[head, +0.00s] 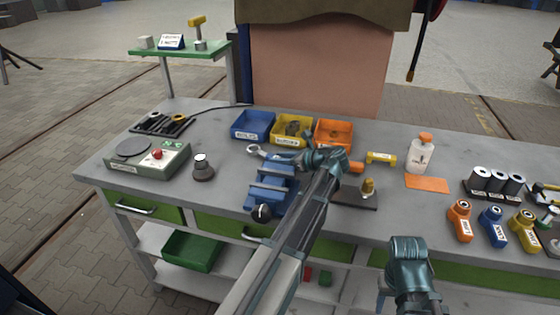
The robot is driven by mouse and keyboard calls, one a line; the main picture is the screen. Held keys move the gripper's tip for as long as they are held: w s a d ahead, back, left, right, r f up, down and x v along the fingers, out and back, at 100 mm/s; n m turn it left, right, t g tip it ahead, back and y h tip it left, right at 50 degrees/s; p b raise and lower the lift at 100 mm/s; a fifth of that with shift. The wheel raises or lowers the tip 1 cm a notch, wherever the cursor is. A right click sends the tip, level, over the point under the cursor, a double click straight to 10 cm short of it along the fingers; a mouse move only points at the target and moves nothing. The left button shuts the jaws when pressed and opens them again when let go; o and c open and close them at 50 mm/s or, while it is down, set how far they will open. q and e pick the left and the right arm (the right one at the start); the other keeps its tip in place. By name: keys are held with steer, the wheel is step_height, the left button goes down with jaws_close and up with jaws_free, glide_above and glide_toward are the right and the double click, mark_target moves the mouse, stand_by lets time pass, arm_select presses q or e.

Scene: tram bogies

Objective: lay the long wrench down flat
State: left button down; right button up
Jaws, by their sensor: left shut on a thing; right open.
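My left gripper (312,158) is above the middle of the bench, just right of the blue vise (268,188), and is shut on the long wrench. The wrench's grey ring end (254,150) shows left of the gripper, behind the vise. Its middle is hidden by the gripper. An orange piece (356,167) shows right of the gripper; I cannot tell whether it is part of the wrench. I cannot tell whether the wrench touches the bench. My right gripper (388,284) is open and low in front of the bench, its fingers mostly hidden.
Blue (252,126), yellow (292,130) and orange (333,132) bins stand behind. A dark plate with a brass piece (367,188) lies right of the vise. A white bottle (420,155) and orange mat (427,184) are further right. Bare bench (225,187) shows left of the vise.

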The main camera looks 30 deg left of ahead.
arm_select(q)
steer(key=shift+f, duration=0.1)
steer(key=shift+f, duration=0.15)
steer(key=c, duration=0.5)
jaws_free()
